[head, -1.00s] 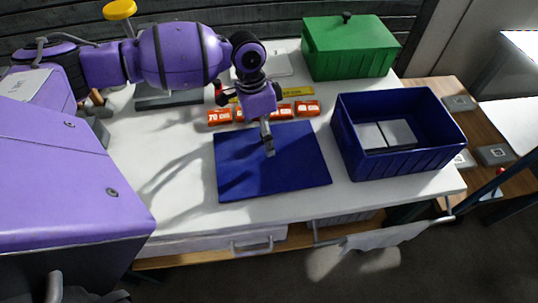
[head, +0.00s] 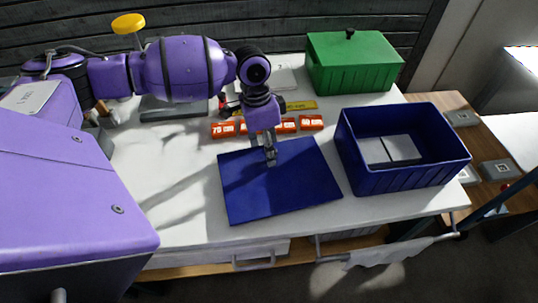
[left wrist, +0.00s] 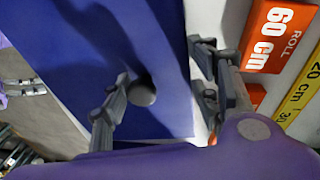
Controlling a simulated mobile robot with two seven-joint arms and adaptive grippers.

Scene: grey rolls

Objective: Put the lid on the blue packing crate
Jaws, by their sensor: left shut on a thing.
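The blue crate (head: 400,178) stands open on the right of the table in the head view, with pale flat items inside on its floor. Its lid, a flat blue panel (head: 285,200), is to the left of the crate, apart from it. My left gripper (head: 270,160) points down over the lid's middle and is shut on the lid by its small round knob (left wrist: 142,92). In the left wrist view my left gripper's fingers (left wrist: 160,95) are around that knob area. I cannot tell how far the lid is above the table. My right gripper is not in view.
A green lidded crate (head: 352,65) stands at the back right. Several orange roll labels (head: 312,122) and a yellow strip (head: 300,105) lie behind the lid. The white tabletop (head: 180,195) is clear left of the lid. A cloth (head: 390,252) hangs on the front rail.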

